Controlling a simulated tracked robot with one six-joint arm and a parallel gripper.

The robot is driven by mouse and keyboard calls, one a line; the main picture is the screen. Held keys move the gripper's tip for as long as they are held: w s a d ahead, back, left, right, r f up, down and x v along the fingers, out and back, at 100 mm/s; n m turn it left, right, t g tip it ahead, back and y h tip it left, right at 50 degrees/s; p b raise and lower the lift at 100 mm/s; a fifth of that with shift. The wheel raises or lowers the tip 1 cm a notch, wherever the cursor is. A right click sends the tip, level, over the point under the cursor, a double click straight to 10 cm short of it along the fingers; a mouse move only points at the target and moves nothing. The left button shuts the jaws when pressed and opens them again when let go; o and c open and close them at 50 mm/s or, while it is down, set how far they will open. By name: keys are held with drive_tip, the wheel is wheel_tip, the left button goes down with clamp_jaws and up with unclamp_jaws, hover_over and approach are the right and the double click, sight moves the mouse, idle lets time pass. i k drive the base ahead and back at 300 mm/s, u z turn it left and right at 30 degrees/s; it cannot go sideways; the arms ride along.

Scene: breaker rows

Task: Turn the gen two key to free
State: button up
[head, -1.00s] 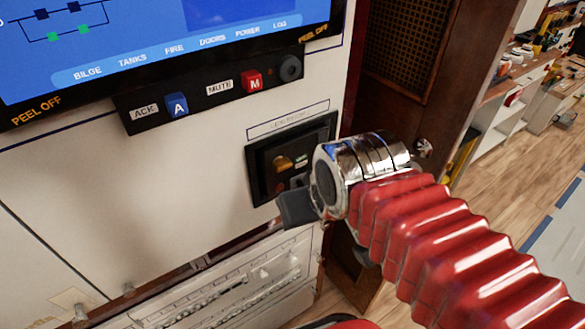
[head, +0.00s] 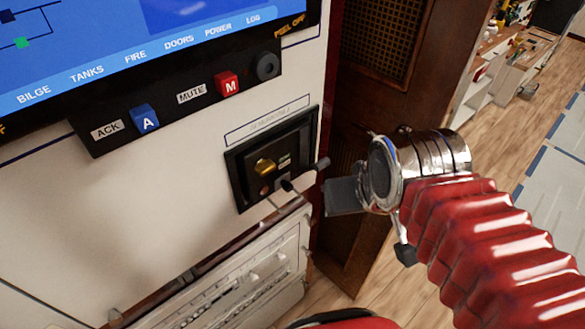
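A black-framed panel (head: 238,185) is set in the white wall under a small outlined label, whose text is too blurred to read surely. Inside it is a brass-coloured key or knob (head: 265,166), with a small greenish label at its right and a reddish round spot below. How the key is turned is too small to tell. My gripper (head: 305,175) is at the panel's lower right edge, right of the key and apart from it. Its two dark fingertips show spaced apart, with nothing seen between them. The grey gripper body hides part of the wood behind.
Above is a blue screen (head: 75,60) with a black strip holding a blue A button (head: 145,118), a red M button (head: 227,84) and a round dark knob (head: 267,66). A white drawer-like unit (head: 235,280) juts out below. A brown wooden cabinet (head: 420,70) stands at right.

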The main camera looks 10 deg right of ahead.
sight(262, 167)
drive_tip(key=z, duration=0.1)
drive_tip(key=k, duration=1.6)
drive_tip(key=u, duration=1.05)
drive_tip(key=i, duration=1)
drive_tip(key=u, duration=0.05)
